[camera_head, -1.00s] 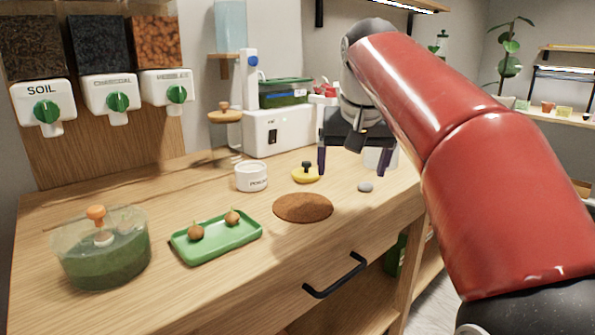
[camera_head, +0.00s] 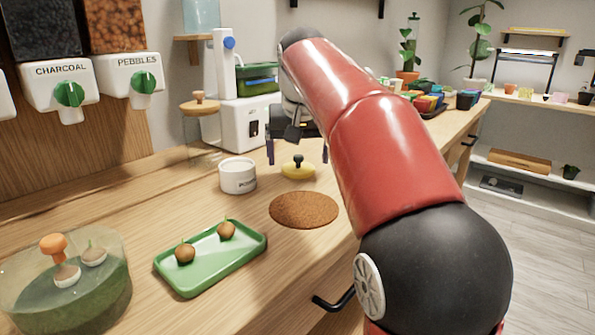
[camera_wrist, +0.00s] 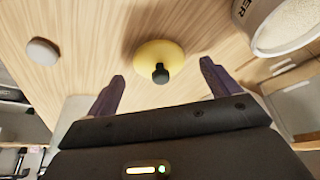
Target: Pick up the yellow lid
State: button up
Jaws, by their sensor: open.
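The yellow lid (camera_head: 298,170) lies on the wooden counter, a shallow disc with a black knob on top. In the wrist view the yellow lid (camera_wrist: 158,58) is ahead of my gripper (camera_wrist: 160,80), roughly centred between its two fingers, with the black knob towards me. My gripper (camera_head: 297,155) is open and empty, and its fingers do not touch the lid. In the head view the fingers show behind the lid, and my red arm hides part of the gripper.
A white pot (camera_head: 238,176) stands left of the lid, and a round brown mat (camera_head: 303,210) lies in front. A grey stone (camera_wrist: 43,51) lies at the other side. A green tray (camera_head: 212,262) with two bulbs and a glass container (camera_head: 75,290) are further left.

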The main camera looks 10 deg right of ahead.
jog(key=shift+x, duration=1)
jog(key=c, duration=1)
jog(key=shift+c, duration=0.2)
jog(key=shift+r, duration=0.1)
